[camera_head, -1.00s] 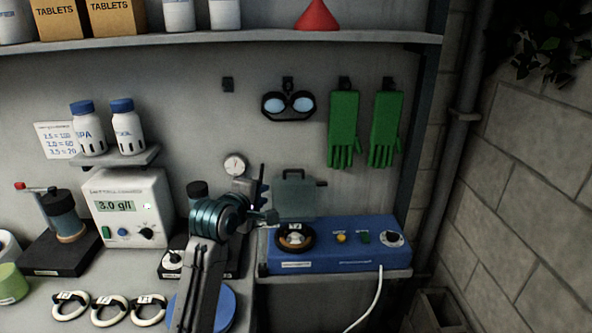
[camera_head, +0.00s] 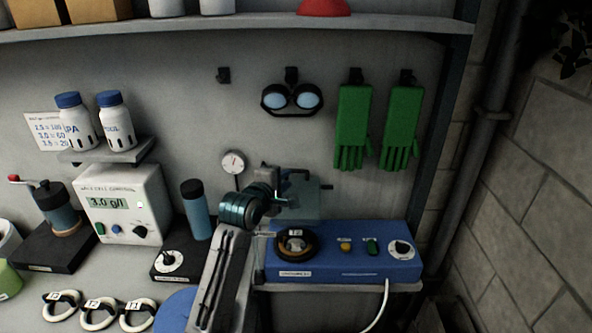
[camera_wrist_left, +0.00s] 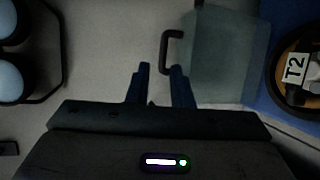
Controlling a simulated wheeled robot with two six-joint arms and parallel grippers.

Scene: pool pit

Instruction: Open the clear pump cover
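The clear pump cover (camera_head: 310,205) is a greenish see-through panel that appears to stand raised at the rear of the blue pump unit (camera_head: 350,262), partly hidden by my left gripper. It also shows in the left wrist view (camera_wrist_left: 228,58), with its dark handle (camera_wrist_left: 165,50) on the left edge. My left gripper (camera_head: 290,187) is in front of the cover's upper left. In the left wrist view its two fingers (camera_wrist_left: 160,78) are apart with nothing between them, and the handle is just beyond the right fingertip. Contact is unclear. My right gripper is out of view.
A round T2 piece (camera_head: 296,242) sits uncovered on the pump unit's left end. Goggles (camera_head: 291,97) and green gloves (camera_head: 353,125) hang above. A blue bottle (camera_head: 196,210) stands left of my arm. A white cable (camera_head: 384,305) hangs in front.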

